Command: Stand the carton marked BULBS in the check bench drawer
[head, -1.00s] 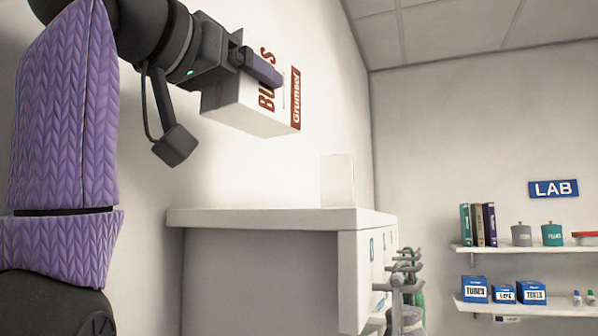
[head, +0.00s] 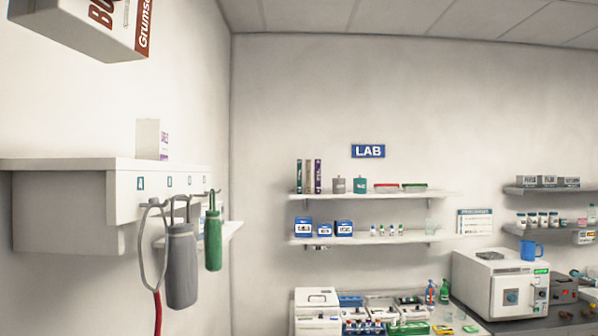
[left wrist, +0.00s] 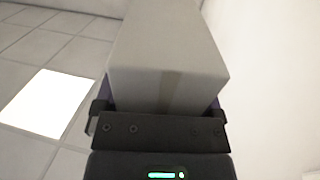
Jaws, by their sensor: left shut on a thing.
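The white carton marked BULBS (head: 88,22) shows at the top left of the head view, cut off by the frame's edge. Its red-brown lettering stands on end. In the left wrist view the carton (left wrist: 168,60) fills the upper middle, plain and pale, with a tape strip. My left gripper (left wrist: 160,112) is shut on it, one finger on each side. In the head view the left gripper is out of frame. My right gripper is not in view. I cannot tell which furniture is the check bench, and no drawer can be made out.
A white wall shelf (head: 80,165) at left holds a small carton (head: 151,139); grey (head: 181,265) and green (head: 213,240) items hang from its hooks. Stocked shelves (head: 375,195) line the far wall under a LAB sign (head: 368,151). A white machine (head: 500,283) stands on a counter at right.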

